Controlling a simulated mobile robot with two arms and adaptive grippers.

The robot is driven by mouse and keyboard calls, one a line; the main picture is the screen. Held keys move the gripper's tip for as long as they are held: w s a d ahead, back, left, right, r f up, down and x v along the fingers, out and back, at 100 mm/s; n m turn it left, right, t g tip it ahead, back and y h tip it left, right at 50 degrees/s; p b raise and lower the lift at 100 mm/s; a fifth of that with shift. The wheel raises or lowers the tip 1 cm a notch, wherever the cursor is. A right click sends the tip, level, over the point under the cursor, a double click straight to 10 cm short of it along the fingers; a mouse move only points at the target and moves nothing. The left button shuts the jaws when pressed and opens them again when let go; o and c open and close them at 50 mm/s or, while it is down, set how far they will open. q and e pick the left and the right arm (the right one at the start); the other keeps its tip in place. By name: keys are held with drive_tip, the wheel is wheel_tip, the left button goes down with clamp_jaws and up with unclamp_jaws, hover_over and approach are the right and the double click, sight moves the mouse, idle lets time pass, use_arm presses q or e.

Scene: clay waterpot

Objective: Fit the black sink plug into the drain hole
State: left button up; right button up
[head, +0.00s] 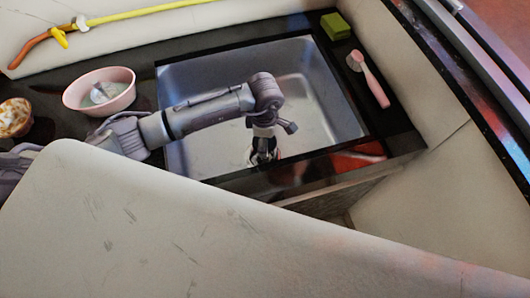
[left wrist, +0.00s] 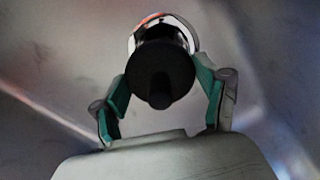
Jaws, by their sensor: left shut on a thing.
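My left gripper (head: 263,157) reaches down into the grey sink basin (head: 205,85), low near the basin floor. In the left wrist view its green-lined fingers (left wrist: 162,78) are shut on the black sink plug (left wrist: 160,72), one on each side. The plug's round knob faces the camera. A pale, shiny ring (left wrist: 187,27), which looks like the drain rim, curves around the plug's far side. My right gripper is not in view.
A pink bowl (head: 72,98) and a brown-white pot (head: 15,117) stand left of the sink. A green sponge (head: 336,26) and a pink brush (head: 372,80) lie on the dark counter to the right. A yellow hose (head: 140,12) lies behind. The basin walls surround my gripper.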

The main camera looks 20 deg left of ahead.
use_arm(q)
drive_tip(key=f, duration=0.6)
drive_tip(key=shift+s+a+f, duration=0.15)
drive_tip(key=shift+s+f, duration=0.15)
drive_tip(key=shift+s, duration=0.05)
drive_tip(key=shift+f, duration=0.2)
drive_tip(key=shift+w, duration=0.1)
drive_tip(key=shift+f+b, duration=0.6)
drive_tip(key=shift+b, duration=0.05)
drive_tip(key=o, duration=1.2)
drive_tip(key=shift+c, duration=0.2)
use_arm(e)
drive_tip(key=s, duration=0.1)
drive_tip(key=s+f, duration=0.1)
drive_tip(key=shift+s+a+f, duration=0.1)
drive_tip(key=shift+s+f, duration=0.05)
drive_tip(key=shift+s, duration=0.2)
